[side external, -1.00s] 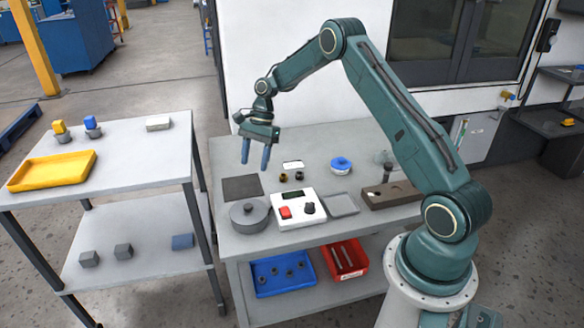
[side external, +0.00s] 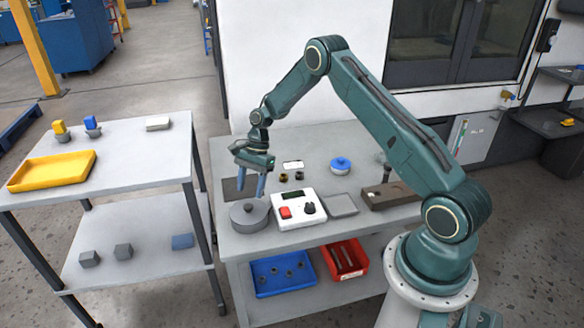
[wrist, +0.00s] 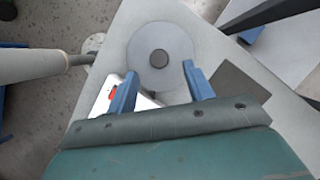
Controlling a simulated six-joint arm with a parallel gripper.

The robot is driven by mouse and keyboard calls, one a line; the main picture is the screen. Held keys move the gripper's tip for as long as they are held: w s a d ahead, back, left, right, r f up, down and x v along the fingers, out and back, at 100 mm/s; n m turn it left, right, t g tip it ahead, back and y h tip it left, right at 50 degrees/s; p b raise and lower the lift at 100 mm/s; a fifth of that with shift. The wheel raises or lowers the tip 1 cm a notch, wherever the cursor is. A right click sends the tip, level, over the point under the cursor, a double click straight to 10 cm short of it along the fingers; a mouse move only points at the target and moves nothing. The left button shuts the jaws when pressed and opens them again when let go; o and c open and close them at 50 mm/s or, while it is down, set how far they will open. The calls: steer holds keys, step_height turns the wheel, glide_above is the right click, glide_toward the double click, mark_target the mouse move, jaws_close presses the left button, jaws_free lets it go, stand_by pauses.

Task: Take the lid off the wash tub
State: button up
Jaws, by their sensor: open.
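The wash tub (side external: 249,223) is a round grey tub at the front left of the bench. Its flat grey lid, with a small dark knob (side external: 249,206) in the middle, is on top. In the wrist view the lid (wrist: 176,42) shows as a grey disc with the knob (wrist: 159,58) at its centre, just beyond my fingertips. My gripper (side external: 251,186) has its two blue fingers apart, pointing down above and behind the tub, with nothing between them. In the wrist view my gripper (wrist: 162,85) is open, its fingertips near the lid's edge.
A white control box (side external: 298,210) with a red button stands right of the tub. A dark mat (side external: 230,190) lies behind it. A grey tray (side external: 342,205), a blue-and-white round object (side external: 340,165) and a brown block (side external: 390,195) are farther right. A shelf cart (side external: 130,150) stands left.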

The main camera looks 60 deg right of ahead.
mark_target(248, 206)
steer(key=shift+f, duration=0.2)
steer(key=shift+x, duration=2.55)
steer(key=shift+s, duration=0.1)
steer(key=c, duration=1.1)
steer(key=shift+r, duration=0.2)
step_height(248, 206, up, 20)
steer(key=shift+f, duration=0.2)
